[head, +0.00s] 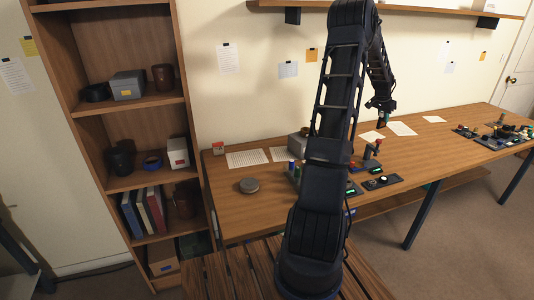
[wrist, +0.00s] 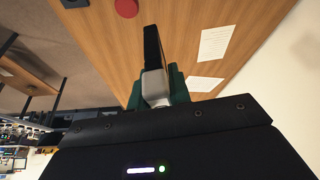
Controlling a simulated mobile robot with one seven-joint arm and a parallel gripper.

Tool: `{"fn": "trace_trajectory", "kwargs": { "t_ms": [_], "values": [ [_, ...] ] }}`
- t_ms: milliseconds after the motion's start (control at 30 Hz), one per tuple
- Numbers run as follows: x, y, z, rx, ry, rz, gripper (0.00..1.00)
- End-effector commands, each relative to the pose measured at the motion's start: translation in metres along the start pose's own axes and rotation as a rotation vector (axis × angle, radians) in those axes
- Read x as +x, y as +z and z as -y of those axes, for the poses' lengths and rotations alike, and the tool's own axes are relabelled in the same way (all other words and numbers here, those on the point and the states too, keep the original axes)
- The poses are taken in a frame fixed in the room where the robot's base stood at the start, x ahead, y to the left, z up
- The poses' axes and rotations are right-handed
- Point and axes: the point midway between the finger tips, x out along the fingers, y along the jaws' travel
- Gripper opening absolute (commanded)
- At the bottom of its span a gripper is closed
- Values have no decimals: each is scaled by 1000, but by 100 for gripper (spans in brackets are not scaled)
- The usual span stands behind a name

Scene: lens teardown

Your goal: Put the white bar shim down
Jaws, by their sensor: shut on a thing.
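In the wrist view the white bar shim (wrist: 154,84) shows as a pale block between the teal fingers of my gripper (wrist: 157,88), which is shut on it. A long black bar (wrist: 153,46) extends outward from the pale block; I cannot tell whether it is part of the same piece. In the head view my gripper (head: 382,117) hangs above the back of the wooden bench (head: 240,211), near the papers, and the shim is too small to make out there. The wrist view shows bench wood beyond the held piece.
A grey round thing (head: 249,185) lies on the bench's left part. Dark trays with small parts (head: 381,182) stand near the front middle, and more parts (head: 495,136) at the right. Papers (head: 402,128) lie at the back. A red disc (wrist: 126,8) shows in the wrist view.

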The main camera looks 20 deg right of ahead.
Motion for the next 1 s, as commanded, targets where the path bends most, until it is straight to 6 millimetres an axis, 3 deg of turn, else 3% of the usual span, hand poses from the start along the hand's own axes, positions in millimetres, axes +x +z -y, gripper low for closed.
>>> {"fn": "trace_trajectory", "kwargs": {
  "t_ms": [100,500,1000],
  "values": [
    [-9,28,47,-110,-47,1,0],
    [-50,133,182,-474,-199,0,0],
    [-124,296,310,-933,-389,1,0]
  ]
}}
